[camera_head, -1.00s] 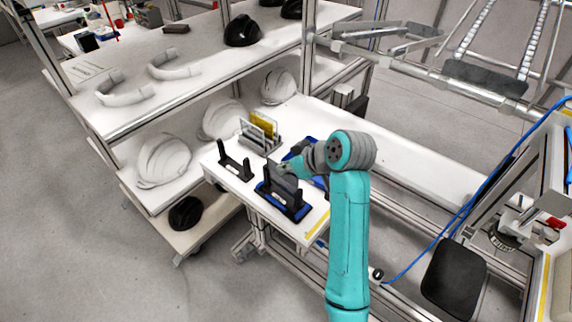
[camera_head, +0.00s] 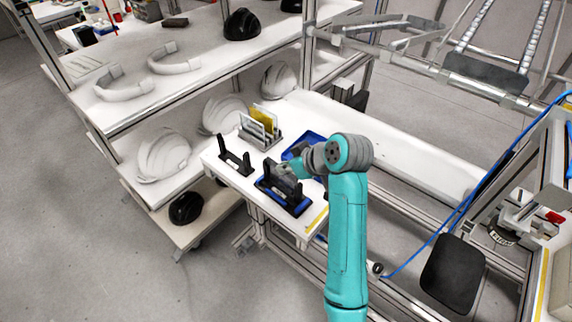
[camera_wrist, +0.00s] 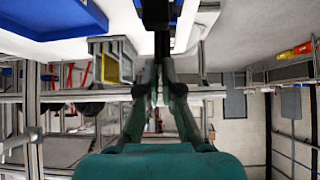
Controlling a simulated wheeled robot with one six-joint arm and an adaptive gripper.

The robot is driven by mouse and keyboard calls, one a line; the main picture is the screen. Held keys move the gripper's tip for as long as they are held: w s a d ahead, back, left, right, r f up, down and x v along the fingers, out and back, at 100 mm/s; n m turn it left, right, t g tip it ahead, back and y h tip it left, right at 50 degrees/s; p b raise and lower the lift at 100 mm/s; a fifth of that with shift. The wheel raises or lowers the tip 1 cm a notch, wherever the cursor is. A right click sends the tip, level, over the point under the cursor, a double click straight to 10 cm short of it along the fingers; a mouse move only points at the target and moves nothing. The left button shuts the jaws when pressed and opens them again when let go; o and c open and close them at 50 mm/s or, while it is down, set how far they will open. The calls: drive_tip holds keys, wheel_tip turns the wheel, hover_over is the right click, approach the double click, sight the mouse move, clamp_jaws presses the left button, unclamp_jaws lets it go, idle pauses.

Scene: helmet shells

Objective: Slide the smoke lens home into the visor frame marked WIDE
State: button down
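The dark smoke lens (camera_head: 284,186) stands upright at the black visor frame on the blue base (camera_head: 300,209), between its uprights. Whether it is fully seated I cannot tell. My gripper (camera_head: 284,170) is at the lens's upper edge and appears shut on it. In the wrist view, my gripper's fingers (camera_wrist: 159,75) close together on a thin dark edge, with a dark part beyond them. A second black visor frame (camera_head: 236,166) stands empty to the left. No WIDE marking is readable on either frame.
A grey rack (camera_head: 262,142) holds clear and yellow lenses behind the frames. A blue tray (camera_head: 300,142) lies behind my gripper, partly hidden by my arm. A yellow strip (camera_head: 317,220) marks the table's near right edge. Shelves with helmet shells (camera_head: 163,157) stand left.

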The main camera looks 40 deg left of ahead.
drive_tip(key=shift+f, duration=0.25)
drive_tip(key=c, duration=1.2)
unclamp_jaws()
drive_tip(key=shift+c, duration=0.2)
drive_tip(key=v, duration=1.2)
drive_tip(key=shift+s, duration=0.1)
